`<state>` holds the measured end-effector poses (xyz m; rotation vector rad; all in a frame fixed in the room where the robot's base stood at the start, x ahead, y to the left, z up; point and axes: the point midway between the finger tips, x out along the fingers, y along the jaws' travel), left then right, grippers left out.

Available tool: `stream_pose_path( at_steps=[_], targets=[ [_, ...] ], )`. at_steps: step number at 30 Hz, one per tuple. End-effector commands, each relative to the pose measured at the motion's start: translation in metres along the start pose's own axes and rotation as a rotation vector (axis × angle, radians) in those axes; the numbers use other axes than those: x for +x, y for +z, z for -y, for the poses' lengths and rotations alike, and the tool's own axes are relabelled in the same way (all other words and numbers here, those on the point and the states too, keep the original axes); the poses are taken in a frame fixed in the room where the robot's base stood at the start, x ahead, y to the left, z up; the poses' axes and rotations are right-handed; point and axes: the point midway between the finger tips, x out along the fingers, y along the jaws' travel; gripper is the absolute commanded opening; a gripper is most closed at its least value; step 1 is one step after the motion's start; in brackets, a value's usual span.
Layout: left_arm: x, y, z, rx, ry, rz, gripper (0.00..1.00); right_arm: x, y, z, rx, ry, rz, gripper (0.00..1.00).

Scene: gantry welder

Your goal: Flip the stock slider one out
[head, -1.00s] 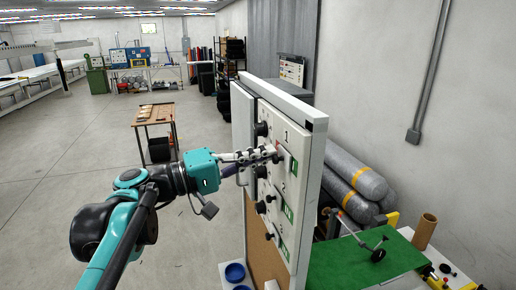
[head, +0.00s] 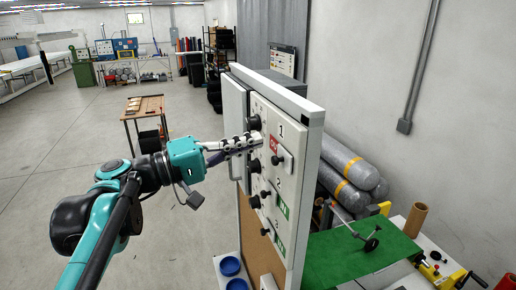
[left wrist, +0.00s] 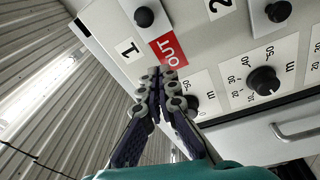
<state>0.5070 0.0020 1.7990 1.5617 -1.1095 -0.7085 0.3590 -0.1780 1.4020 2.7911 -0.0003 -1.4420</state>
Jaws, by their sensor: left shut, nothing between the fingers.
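The stock slider one (head: 282,160), a pale plate with a black knob, is on the upright panel below the number 1. A red label (head: 274,145) shows at its left. My left gripper (head: 258,139) is shut and empty in front of the panel, left of the slider. In the left wrist view its fingertips (left wrist: 163,78) are together just below the OUT label, apart from the knob. My right gripper is not in view.
Slider two (head: 267,194) and a lower slider (head: 266,232) have green labels at their right. Black dials (head: 253,122) line the panel's left side, close to my fingers. A handle (head: 236,170) projects from the cabinet. A green mat (head: 350,255) lies on the bench at right.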

Motion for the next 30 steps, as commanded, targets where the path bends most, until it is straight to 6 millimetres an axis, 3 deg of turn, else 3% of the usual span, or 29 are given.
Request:
stream_pose_path(
  at_steps=[1, 6, 12, 26, 29, 30],
  targets=[
    [-0.015, 0.0, 0.006, 0.001, -0.003, -0.006, 0.0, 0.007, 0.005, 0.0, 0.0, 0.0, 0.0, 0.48],
    [-0.05, 0.0, 0.005, 0.0, -0.002, -0.005, 0.0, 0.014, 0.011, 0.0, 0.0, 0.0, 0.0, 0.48],
    [-0.074, 0.0, 0.003, 0.0, -0.002, -0.004, 0.0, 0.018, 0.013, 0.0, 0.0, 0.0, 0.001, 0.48],
    [-0.079, 0.002, 0.004, 0.0, -0.004, 0.0, 0.0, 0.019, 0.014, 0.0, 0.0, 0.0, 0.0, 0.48],
    [-0.078, 0.011, 0.024, -0.004, -0.037, 0.006, 0.0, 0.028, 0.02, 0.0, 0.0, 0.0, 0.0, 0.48],
    [-0.078, 0.019, 0.041, -0.007, -0.065, 0.011, 0.0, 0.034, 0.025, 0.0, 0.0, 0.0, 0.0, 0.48]
  ],
)
